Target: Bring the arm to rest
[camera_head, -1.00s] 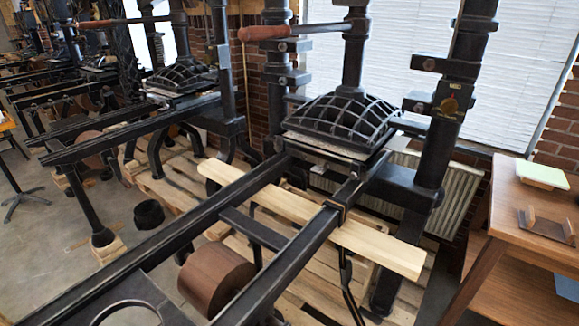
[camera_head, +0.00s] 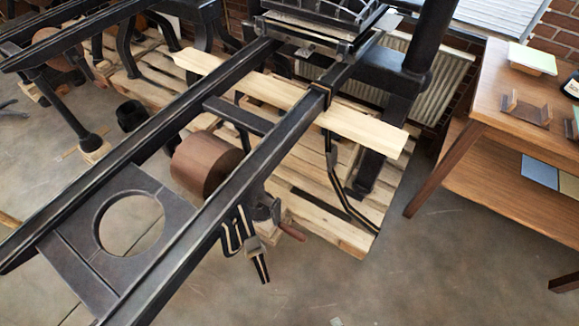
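My gripper and arm are not in view. The nearest hand press stands in the middle of the head view. Its two long black rails (camera_head: 205,250) run from the lower left up to the press bed (camera_head: 315,32), which is cut by the top edge. A dark plate with a round hole (camera_head: 75,225) lies between the rails at their near end. A brown wooden drum (camera_head: 205,165) sits under the rails, with a crank and wooden handle (camera_head: 292,232) beside it.
A pale plank (camera_head: 365,130) lies crosswise under the rails. Wooden pallets (camera_head: 345,238) are below the press. A wooden table (camera_head: 500,97) with a shelf (camera_head: 500,165) stands at the right, holding small items. Bare floor (camera_head: 430,270) is free at the lower right. Another press is at the upper left.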

